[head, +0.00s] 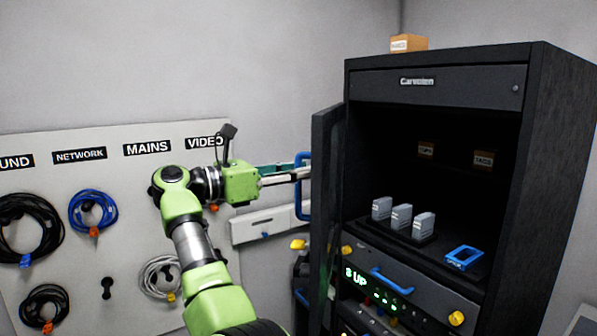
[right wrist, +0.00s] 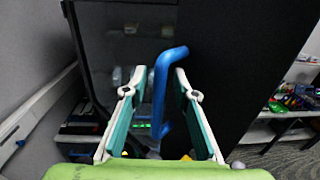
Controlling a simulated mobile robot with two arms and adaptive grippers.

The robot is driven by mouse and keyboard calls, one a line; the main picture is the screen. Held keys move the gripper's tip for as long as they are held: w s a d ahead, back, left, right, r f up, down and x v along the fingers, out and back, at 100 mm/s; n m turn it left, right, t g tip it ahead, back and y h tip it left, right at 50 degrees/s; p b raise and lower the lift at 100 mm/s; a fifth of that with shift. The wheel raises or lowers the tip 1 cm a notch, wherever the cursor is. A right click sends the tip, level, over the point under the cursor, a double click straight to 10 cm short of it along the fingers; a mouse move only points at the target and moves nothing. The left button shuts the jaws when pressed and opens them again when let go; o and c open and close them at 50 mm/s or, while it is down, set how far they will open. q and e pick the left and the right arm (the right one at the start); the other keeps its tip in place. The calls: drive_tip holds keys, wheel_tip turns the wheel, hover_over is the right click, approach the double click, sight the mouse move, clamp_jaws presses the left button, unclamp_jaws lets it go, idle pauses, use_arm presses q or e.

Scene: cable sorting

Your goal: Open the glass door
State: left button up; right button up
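The glass door (head: 326,150) of the black cabinet (head: 555,150) stands swung out at the cabinet's left side, nearly edge-on in the head view. Its glass pane (right wrist: 112,40) shows in the right wrist view. A blue bar handle (head: 301,208) is on the door's left face. My right gripper (head: 304,173) is at the upper part of this handle. In the right wrist view the handle (right wrist: 161,95) stands between the two fingers, with a gap on each side, so the gripper is open around it. My left gripper is not in view.
The cabinet holds several grey blocks (head: 401,217), a blue frame (head: 464,257) and a drawer with a blue handle (head: 392,281). A small box (head: 408,43) sits on top. A labelled pegboard (head: 120,215) with coiled cables is on the left.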

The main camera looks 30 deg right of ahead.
drive_tip(key=shift+a, duration=0.3)
drive_tip(key=a, duration=0.7)
